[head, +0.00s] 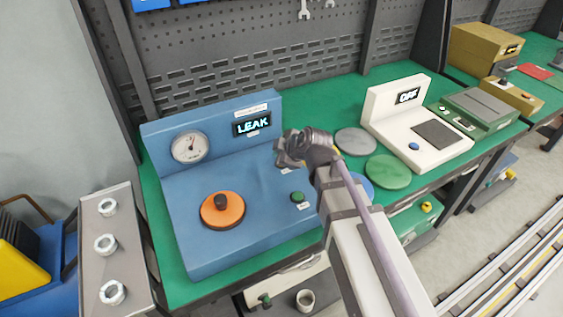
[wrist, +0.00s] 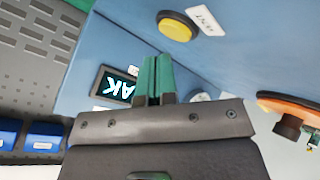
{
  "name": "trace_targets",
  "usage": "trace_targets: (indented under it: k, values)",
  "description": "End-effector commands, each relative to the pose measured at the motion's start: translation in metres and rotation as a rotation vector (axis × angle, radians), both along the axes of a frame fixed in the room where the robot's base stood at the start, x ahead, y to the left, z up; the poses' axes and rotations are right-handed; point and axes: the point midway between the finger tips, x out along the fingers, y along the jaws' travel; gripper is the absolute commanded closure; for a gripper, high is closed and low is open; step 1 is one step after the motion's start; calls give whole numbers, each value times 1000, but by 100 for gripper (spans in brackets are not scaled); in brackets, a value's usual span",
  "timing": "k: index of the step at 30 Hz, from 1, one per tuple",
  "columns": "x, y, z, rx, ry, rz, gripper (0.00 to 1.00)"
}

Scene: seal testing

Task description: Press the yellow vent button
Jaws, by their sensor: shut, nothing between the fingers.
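The yellow vent button (wrist: 178,25) is a round yellow cap in a dark ring on the blue panel. A small white label (wrist: 208,18) sits beside it. It shows at the top of the wrist view. In the head view I cannot see it; my arm covers part of the panel there. My gripper (wrist: 158,65) has its two green fingers shut together and empty. The fingertips appear a little below the button in the wrist picture, apart from it. In the head view my gripper (head: 291,149) is above the right part of the blue test station (head: 195,262).
The station carries a display reading LEAK (head: 252,125), a gauge (head: 190,146), an orange disc with a dark knob (head: 222,210) and a green button (head: 297,197). A white scale-like device (head: 383,100) reading OFF and a green disc (head: 388,172) lie to the right.

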Motion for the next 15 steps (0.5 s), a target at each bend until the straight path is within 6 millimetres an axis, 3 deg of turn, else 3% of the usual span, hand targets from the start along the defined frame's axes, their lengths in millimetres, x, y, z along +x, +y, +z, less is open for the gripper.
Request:
trace_targets:
  k: [15]
  values:
    - [0,0,-9,0,0,0,100]
